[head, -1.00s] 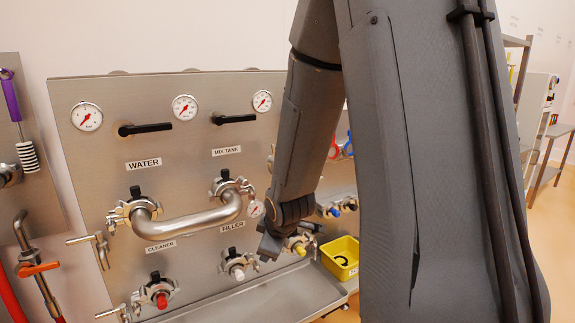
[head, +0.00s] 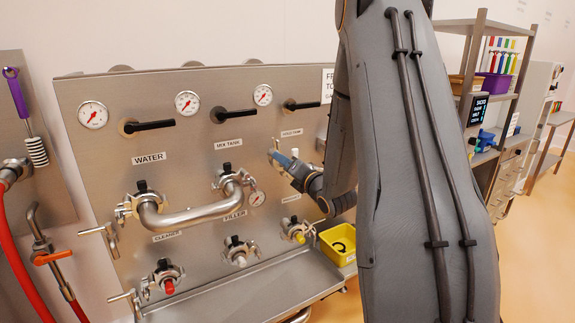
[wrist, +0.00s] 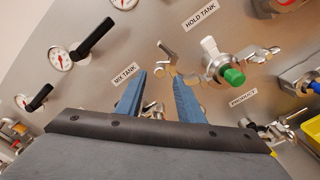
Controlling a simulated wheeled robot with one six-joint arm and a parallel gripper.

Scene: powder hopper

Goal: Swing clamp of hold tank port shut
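The hold tank port, with a green plug (wrist: 233,76) in it, is right of centre in the wrist view, below the HOLD TANK label (wrist: 200,14). Its metal clamp (wrist: 264,54) looks spread open, with parts standing out to both sides of the plug. A small T-shaped metal piece (wrist: 167,50) stands just beyond my fingertips, left of the port. My gripper (wrist: 159,75) is open, its two blue fingers apart with nothing clearly held. In the head view my gripper (head: 274,153) is near the panel under the hold tank label (head: 291,133); the port is mostly hidden there by my arm.
A bent pipe (head: 195,214) joins the WATER and MIX TANK ports to the left. Black valve handles (head: 234,114) jut out above. Below are capped ports, a steel drip tray (head: 240,300) and a yellow bin (head: 338,246). Shelves (head: 485,28) stand at right.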

